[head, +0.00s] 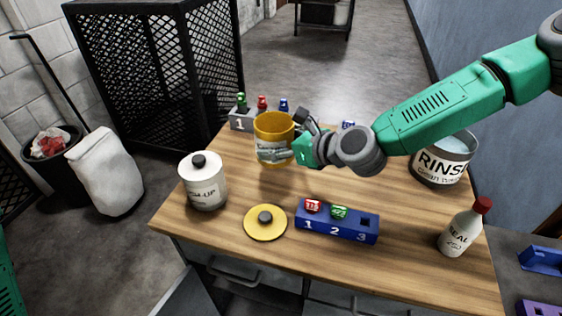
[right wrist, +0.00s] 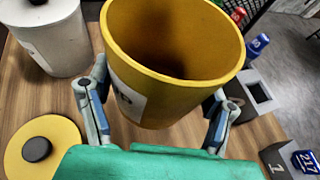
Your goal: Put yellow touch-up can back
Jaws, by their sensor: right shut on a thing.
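The yellow touch-up can (head: 272,128) is open at the top, with a white label on its side. My right gripper (head: 298,147) is shut on it from the right. In the right wrist view the can (right wrist: 185,95) stands upright between the two fingers of the gripper (right wrist: 160,92), and its inside is dark. The head view does not show clearly whether its base touches the table. A yellow lid with a dark knob (head: 265,222) lies flat on the table in front of the can. My left gripper is not in view.
On the wooden table (head: 400,215) stand a white lidded can (head: 203,183), a blue numbered rack (head: 336,226), a grey numbered rack (head: 240,121), a RINSE pot (head: 442,160) and a red-capped bottle (head: 463,228). Bare wood lies between the can and the blue rack.

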